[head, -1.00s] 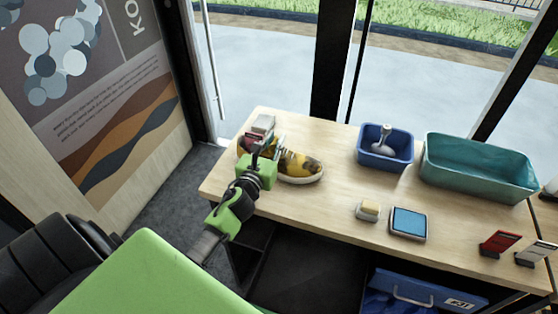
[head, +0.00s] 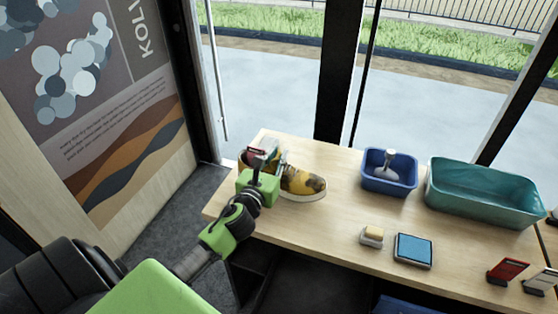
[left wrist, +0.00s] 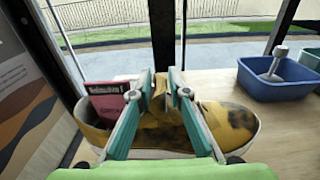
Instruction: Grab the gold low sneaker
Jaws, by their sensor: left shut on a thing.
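The gold low sneaker (head: 302,183) stands on the left end of the wooden table, its toe pointing right. It is yellow-gold with dark smudges and a pale sole, and it also shows in the left wrist view (left wrist: 228,122). My left gripper (head: 265,158) is over the middle of the sneaker, and its fingers (left wrist: 165,92) are shut on the upper near the tongue. The arm and gripper hide part of the sneaker's heel side in the head view. My right gripper is in neither view.
A dark red card (left wrist: 105,100) with white lettering stands at the sneaker's heel end. Red (head: 507,270) and white stands are farther right.

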